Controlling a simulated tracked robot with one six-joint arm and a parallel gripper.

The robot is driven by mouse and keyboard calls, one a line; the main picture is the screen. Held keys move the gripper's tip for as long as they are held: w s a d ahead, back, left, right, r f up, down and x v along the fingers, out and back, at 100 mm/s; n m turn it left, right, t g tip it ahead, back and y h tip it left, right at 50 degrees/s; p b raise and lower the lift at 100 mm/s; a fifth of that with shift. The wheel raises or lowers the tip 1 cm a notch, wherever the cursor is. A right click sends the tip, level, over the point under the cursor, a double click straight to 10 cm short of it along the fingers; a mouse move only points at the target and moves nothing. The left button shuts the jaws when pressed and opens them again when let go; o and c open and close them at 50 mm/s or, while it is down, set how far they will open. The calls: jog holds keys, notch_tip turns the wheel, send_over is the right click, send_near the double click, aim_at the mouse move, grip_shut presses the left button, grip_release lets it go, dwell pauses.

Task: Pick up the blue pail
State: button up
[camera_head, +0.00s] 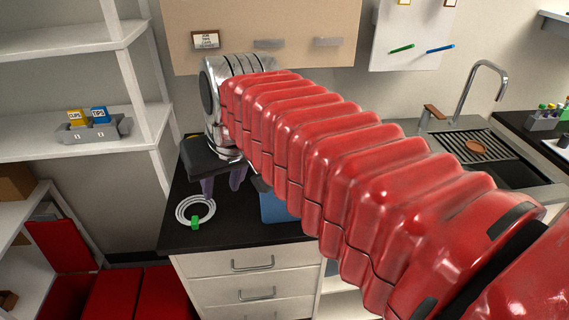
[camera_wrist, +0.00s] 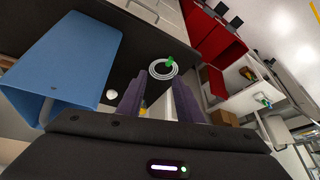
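The blue pail (camera_head: 273,208) stands on the black counter, mostly hidden behind my red arm in the head view. In the wrist view the pail (camera_wrist: 68,60) is large and close at the left, with a pale metal handle or wire near its lower edge. My gripper (camera_head: 222,188) has two dark purple fingers pointing down over the counter, to the left of the pail. In the wrist view my gripper (camera_wrist: 160,86) has its fingers apart, with a gap between them. The pail is beside the fingers, not between them.
A white coiled ring (camera_head: 190,214) with a green piece (camera_head: 195,223) lies on the counter near its left front edge. White shelves (camera_head: 70,145) stand at the left, red bins (camera_head: 115,295) are on the floor, and a sink (camera_head: 510,172) is at the right.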

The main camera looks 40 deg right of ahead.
jog(key=w+d+r+m, duration=0.2)
jog(key=d+r, duration=0.4)
jog(key=d, duration=0.6)
jog(key=w+d+r+m, duration=0.2)
jog(key=d+r, duration=0.4)
jog(key=d, duration=0.6)
jog(key=shift+w+d+m, duration=0.15)
jog(key=shift+w+m, duration=0.25)
jog(key=shift+w, duration=0.45)
jog(key=shift+x, duration=4.3)
jog(key=shift+d+f, duration=0.1)
jog(key=x, duration=0.5)
jog(key=shift+f, duration=0.2)
